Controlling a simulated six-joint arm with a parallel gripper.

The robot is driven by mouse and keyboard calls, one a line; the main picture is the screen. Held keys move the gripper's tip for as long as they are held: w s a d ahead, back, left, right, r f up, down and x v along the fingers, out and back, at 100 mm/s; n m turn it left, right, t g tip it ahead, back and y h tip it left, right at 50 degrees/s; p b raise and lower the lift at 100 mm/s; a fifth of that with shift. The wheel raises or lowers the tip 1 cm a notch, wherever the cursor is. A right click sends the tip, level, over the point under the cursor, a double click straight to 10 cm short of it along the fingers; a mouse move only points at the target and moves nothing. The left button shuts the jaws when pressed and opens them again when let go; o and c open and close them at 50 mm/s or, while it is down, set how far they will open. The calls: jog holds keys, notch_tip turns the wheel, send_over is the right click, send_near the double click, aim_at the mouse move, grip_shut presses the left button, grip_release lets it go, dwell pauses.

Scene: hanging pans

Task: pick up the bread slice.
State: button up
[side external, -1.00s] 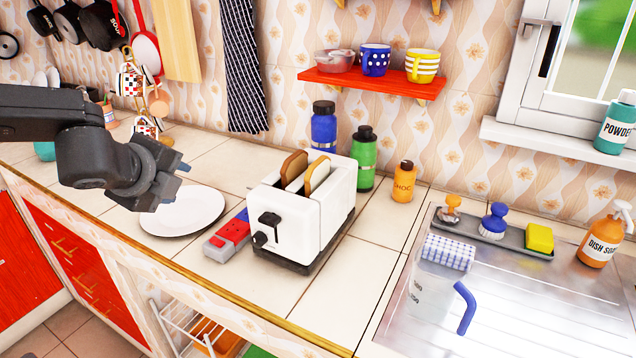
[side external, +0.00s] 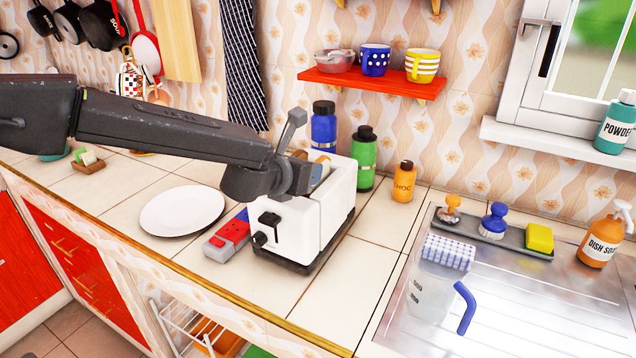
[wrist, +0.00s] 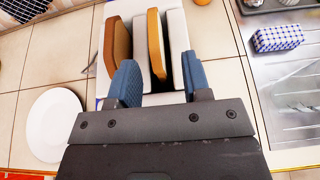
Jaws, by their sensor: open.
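A white toaster (side external: 318,215) stands on the tiled counter with two bread slices upright in its slots. In the wrist view, a dark brown bread slice (wrist: 116,48) is in the left slot and a lighter, golden-edged bread slice (wrist: 156,42) is in the right slot. My gripper (wrist: 158,62) is open over the toaster. In the wrist view, its two blue fingers appear on either side of the lighter slice; I cannot tell how deep they are. In the side view my arm hides much of both slices.
A white plate (side external: 182,210) and a red-and-grey box (side external: 228,236) lie left of the toaster. A blue bottle (side external: 324,130), a green bottle (side external: 364,158) and an orange jar (side external: 403,182) stand behind it. A red shelf (side external: 375,83) is above.

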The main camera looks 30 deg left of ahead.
jog(key=shift+a+x, duration=0.15)
jog(key=shift+x, duration=1.35)
jog(key=shift+a+x, duration=0.2)
jog(key=shift+x, duration=1.3)
jog(key=shift+r, duration=0.1)
jog(key=shift+c, duration=0.3)
grip_shut()
